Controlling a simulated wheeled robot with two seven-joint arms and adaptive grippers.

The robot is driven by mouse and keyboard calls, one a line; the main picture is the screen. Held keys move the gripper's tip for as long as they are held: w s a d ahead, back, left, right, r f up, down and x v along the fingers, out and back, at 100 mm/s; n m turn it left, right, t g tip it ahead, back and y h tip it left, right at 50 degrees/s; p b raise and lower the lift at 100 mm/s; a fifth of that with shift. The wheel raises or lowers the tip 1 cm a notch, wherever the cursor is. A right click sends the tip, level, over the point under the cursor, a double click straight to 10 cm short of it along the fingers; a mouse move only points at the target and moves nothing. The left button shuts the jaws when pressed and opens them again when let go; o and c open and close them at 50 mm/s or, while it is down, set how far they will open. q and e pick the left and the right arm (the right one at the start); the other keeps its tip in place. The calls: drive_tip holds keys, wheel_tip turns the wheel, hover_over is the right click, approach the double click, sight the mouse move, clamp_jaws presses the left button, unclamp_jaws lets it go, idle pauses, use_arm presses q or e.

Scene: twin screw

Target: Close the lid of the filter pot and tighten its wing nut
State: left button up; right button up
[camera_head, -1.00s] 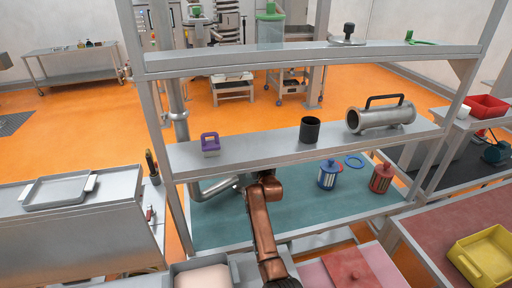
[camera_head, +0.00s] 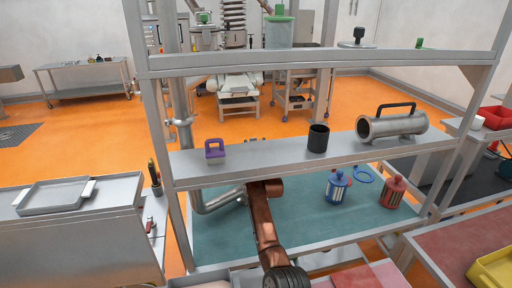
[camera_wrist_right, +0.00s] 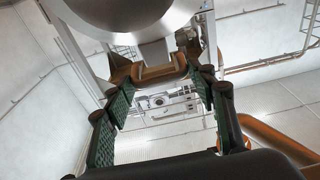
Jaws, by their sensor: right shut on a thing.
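A large grey metal cylinder (camera_wrist_right: 130,18), possibly the filter pot, fills the top of the right wrist view. Below it is a brown winged part that looks like the wing nut (camera_wrist_right: 155,72). My right gripper (camera_wrist_right: 162,84), with its green-padded fingers, has that part between its fingertips and is shut on it. In the head view, my copper-coloured right arm reaches forward beneath the middle shelf, and the shelf hides the fingertips. The lid cannot be told apart from the pot. My left gripper is out of view.
The middle shelf (camera_head: 275,155) carries a purple block (camera_head: 215,150), a black cup (camera_head: 318,138) and a handled steel cylinder (camera_head: 393,126). Blue (camera_head: 337,187) and red (camera_head: 393,191) canisters stand on the green lower shelf. Steel uprights flank my arm. A metal tray (camera_head: 55,196) lies left.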

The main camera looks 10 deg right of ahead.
drive_tip(key=shift+d+r, duration=0.1)
drive_tip(key=shift+r, duration=0.75)
drive_tip(key=o, duration=1.6)
drive_tip(key=shift+s+f, duration=0.15)
drive_tip(key=shift+o, duration=0.3)
drive_tip(key=shift+f, duration=0.3)
drive_tip(key=shift+s+f, duration=0.25)
drive_tip(key=shift+s, duration=0.5)
drive_tip(key=s+f, duration=0.1)
drive_tip(key=s, duration=0.9)
drive_tip(key=shift+f, duration=0.1)
